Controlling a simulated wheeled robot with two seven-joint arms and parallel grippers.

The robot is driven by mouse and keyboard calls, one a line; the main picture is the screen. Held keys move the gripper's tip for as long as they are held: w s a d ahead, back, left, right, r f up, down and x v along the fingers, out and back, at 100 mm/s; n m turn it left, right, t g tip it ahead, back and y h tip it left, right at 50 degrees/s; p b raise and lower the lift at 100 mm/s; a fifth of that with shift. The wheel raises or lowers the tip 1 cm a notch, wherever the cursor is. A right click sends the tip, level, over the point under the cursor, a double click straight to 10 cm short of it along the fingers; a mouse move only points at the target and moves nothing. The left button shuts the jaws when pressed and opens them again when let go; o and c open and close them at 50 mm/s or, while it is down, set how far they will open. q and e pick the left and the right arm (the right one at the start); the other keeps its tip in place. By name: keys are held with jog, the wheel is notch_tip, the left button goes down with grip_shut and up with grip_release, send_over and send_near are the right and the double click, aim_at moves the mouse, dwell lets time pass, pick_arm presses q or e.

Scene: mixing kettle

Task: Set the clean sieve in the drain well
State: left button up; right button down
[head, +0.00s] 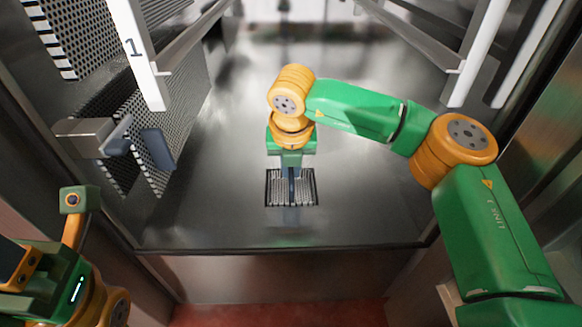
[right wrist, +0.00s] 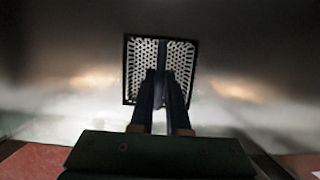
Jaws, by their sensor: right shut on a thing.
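The sieve (head: 277,187) is a square perforated metal plate with a dark upright grip along its middle. It also shows in the right wrist view (right wrist: 180,60), framed by a dark square border. My right gripper (head: 291,178) points down over it, shut on its grip, and its two dark fingers (right wrist: 162,88) cover the near part of the plate. The plate looks level and close to the floor. I cannot tell whether it rests in the drain well or just above it; the well is hidden. My left arm shows at the lower left, without clear fingers.
The shiny metal floor (head: 370,190) around the sieve is bare. Perforated panels (head: 180,100) and a grey metal box with dark blue pads (head: 85,137) are on the left. A white post marked 1 (head: 140,55) and rails stand above. The front edge borders a red floor (head: 280,314).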

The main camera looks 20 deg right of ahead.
jog(key=shift+s+f, duration=0.1)
jog(key=shift+f, duration=0.15)
dwell(0.4)
jog(key=c, duration=0.9)
grip_release()
jog(key=shift+f, duration=0.1)
jog(key=shift+o, duration=0.4)
jog(key=shift+o, duration=0.3)
jog(key=o, duration=0.4)
jog(key=shift+p+v, duration=1.75)
jog(key=shift+v, duration=1.85)
